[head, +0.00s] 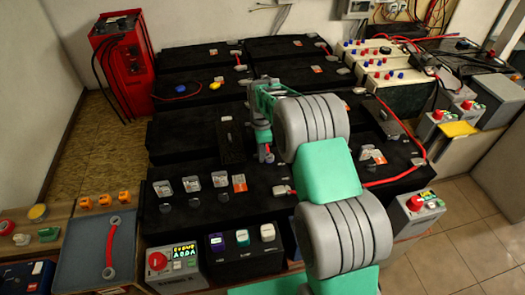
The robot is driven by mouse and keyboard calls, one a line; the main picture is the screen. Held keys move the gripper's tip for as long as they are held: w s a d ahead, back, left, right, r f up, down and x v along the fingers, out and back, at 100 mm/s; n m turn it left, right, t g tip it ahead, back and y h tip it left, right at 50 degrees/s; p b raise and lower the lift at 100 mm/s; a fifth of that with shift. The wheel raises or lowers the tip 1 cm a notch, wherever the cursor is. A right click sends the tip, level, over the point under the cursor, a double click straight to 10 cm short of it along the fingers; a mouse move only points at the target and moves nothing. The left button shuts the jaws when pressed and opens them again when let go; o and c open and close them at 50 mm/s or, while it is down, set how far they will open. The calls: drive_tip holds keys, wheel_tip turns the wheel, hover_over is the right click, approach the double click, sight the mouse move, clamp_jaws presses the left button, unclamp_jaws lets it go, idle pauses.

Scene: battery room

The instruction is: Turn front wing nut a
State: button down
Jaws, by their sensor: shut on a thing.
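My gripper (265,157) is at the end of the grey and green arm, over the front part of the large black battery bank (280,180). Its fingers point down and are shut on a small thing. A bit of red shows at the fingertips. The held thing is mostly hidden, and I cannot make out whether it is front wing nut a. A red cable end with a pale terminal (281,190) lies on the front battery just below and right of my gripper. No wing nut shows clearly at this size.
A red charger (122,62) stands at the back left. Dark and grey control boxes (240,245) line the front edge. A red cable (385,183) crosses the right side. Tiled floor is free at lower right.

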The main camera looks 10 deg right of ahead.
drive_tip(key=c, duration=1.5)
unclamp_jaws()
drive_tip(key=shift+r, duration=0.15)
wheel_tip(320, 180, up, 8)
drive_tip(key=shift+f, duration=0.2)
